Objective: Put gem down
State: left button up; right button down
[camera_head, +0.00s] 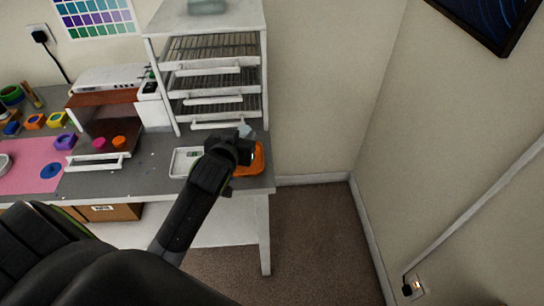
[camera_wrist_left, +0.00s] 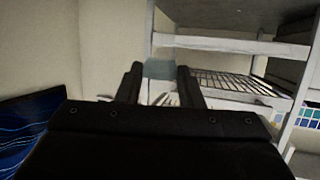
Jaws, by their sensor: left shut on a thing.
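My left gripper (camera_head: 243,139) is at the right end of the grey worktable, over the near side of an orange dish (camera_head: 260,160), which it partly hides. It is shut on a pale blue-grey, see-through piece, which I take to be the gem (camera_head: 245,129). In the left wrist view the gem (camera_wrist_left: 159,69) sits between the two dark fingertips (camera_wrist_left: 159,78). The gem is held up, and its lower part is hard to make out. My right gripper is not in view.
A white rack with wire shelves (camera_head: 213,84) stands behind. A pink mat (camera_head: 40,170) with small coloured moulds lies at the left. The table's right edge is close to the dish.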

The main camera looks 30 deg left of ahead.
pick_arm(q)
jog(key=f, duration=0.5)
jog(key=shift+s+a, duration=0.2)
jog(key=shift+f, duration=2.4)
jog(key=shift+d, duration=0.1)
jog(key=shift+f, duration=0.2)
jog(key=o, duration=0.7)
jog(key=shift+r, duration=0.2)
jog(key=b+v, duration=0.1)
jog(key=v, duration=1.1)
